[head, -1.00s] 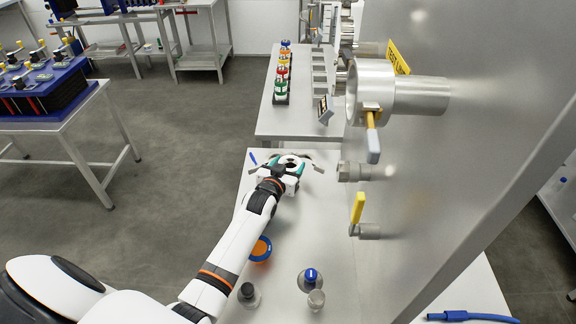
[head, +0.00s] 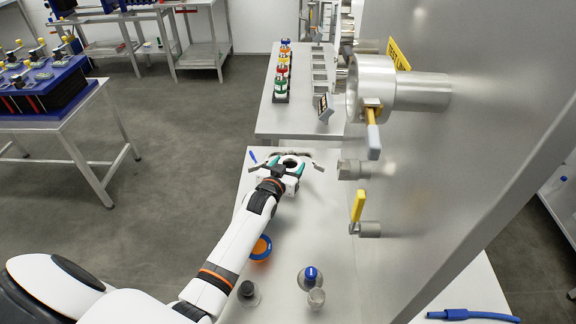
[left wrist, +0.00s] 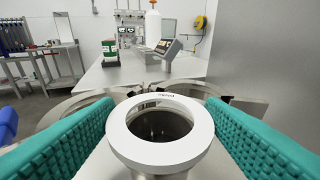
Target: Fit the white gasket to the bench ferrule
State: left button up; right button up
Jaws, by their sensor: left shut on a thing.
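The white gasket (left wrist: 160,134) is a flat ring with small dark print on its far rim. It lies level between the green finger pads of my left gripper (left wrist: 160,105), which is shut on it. In the head view, my left gripper (head: 291,164) is over the bench. The bench ferrule (left wrist: 160,174) is a metal pipe end showing just under the ring, with its dark bore inside the ring's hole. The ring is over the ferrule and looks lined up with it. I cannot tell whether they touch. My right gripper is out of view.
Curved metal clamp halves (left wrist: 82,106) spread open behind the ferrule. A blue pen (head: 253,155), an orange-and-blue round item (head: 261,248) and capped flasks (head: 310,279) are on the bench. A steel tank wall with valves (head: 372,140) stands close on the right.

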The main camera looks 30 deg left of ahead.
pick_arm(q)
jog(key=shift+f+b, duration=0.4)
jog(key=shift+f, duration=0.2)
jog(key=o, duration=1)
jog(key=shift+r, duration=0.1)
jog(key=shift+o, duration=0.2)
jog(key=shift+r, duration=0.1)
notch_tip(320, 180, up, 6)
jog(key=p, duration=0.6)
